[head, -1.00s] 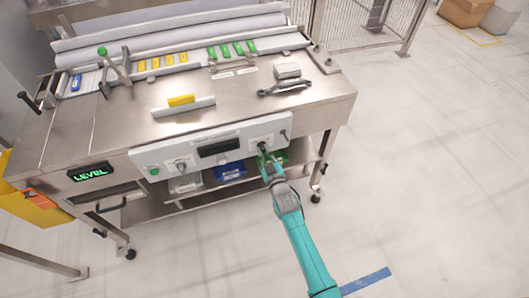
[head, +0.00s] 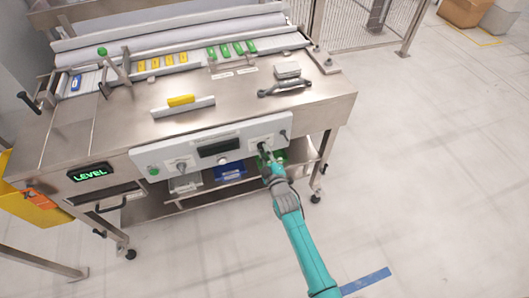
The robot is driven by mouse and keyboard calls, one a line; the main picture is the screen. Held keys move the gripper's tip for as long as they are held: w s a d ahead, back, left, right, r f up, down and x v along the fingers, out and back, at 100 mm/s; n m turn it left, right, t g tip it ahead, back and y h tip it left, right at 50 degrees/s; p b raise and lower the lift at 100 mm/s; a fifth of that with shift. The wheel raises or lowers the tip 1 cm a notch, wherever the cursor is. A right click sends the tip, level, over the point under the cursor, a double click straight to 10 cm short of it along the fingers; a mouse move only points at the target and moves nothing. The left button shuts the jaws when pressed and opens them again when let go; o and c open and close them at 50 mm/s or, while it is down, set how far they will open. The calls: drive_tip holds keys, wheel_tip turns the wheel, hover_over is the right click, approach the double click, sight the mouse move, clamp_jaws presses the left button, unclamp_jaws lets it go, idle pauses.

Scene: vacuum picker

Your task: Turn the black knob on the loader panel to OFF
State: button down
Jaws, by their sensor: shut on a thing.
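The loader panel (head: 240,135) is a pale grey strip along the front edge of the steel machine. It carries a dark display (head: 218,148), a green button (head: 153,170) and several knobs. My gripper (head: 264,154) is at the right part of the panel. It is shut on the black knob (head: 262,146), which is mostly hidden by the fingers. The knob's pointer and the OFF mark are too small to read. Another dark knob (head: 181,166) sits left of the display, and a small one (head: 283,133) sits at the panel's right end.
Under the panel, a shelf (head: 240,189) holds a grey bin (head: 186,184), a blue bin (head: 229,172) and a green bin (head: 279,157). A LEVEL display (head: 90,174) is at left.

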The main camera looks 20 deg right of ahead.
drive_tip(key=c, duration=1.1)
unclamp_jaws()
drive_tip(key=shift+s, duration=0.1)
drive_tip(key=s, duration=1.1)
drive_tip(key=shift+s, duration=0.4)
